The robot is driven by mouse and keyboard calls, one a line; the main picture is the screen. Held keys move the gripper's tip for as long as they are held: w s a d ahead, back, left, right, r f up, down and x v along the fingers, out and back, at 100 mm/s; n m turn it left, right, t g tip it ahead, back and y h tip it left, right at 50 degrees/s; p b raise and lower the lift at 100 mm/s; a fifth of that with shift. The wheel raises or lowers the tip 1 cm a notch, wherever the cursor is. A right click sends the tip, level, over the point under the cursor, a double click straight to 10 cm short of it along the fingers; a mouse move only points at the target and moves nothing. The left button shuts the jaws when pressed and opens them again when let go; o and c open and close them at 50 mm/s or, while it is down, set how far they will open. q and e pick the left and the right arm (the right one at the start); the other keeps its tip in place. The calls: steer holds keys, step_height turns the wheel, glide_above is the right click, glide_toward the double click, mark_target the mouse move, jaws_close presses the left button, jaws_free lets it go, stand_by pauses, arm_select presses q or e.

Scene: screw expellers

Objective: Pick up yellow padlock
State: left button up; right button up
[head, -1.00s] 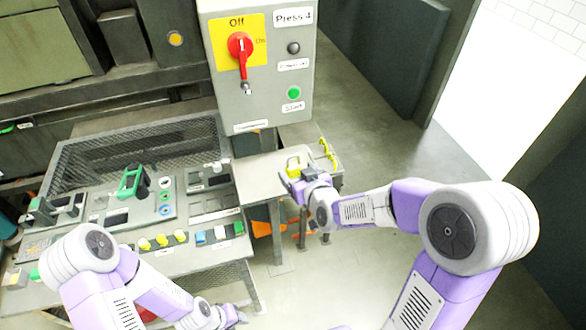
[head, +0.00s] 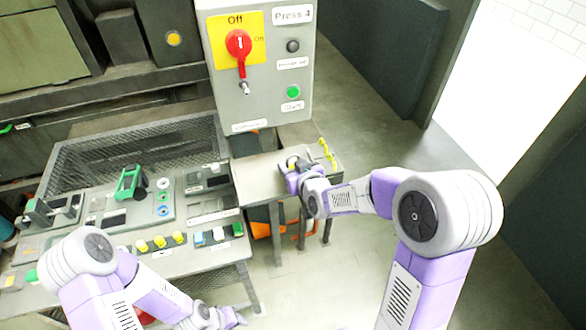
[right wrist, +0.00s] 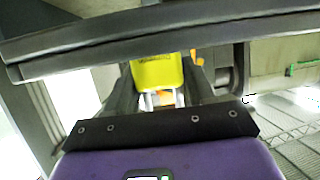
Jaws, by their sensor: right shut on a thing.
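The yellow padlock (head: 292,161) is at the small grey side table (head: 254,178) below the control box in the head view. My right gripper (head: 290,170) is shut on it and covers much of it. In the right wrist view the padlock's yellow body (right wrist: 157,72) sits between the two dark fingers. I cannot tell whether it touches the table top. My left gripper (head: 238,318) is low in the head view, away from the padlock; its jaws are too small to judge.
Yellow clips (head: 327,152) stand at the table's right edge, close to my right gripper. The grey control box (head: 262,105) with a red switch (head: 238,44) rises behind. A workbench with several parts and a green-handled item (head: 131,183) lies left. Open floor lies right.

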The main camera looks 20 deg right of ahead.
step_height(320, 180, up, 10)
steer(key=p, duration=0.4)
stand_by(0.6)
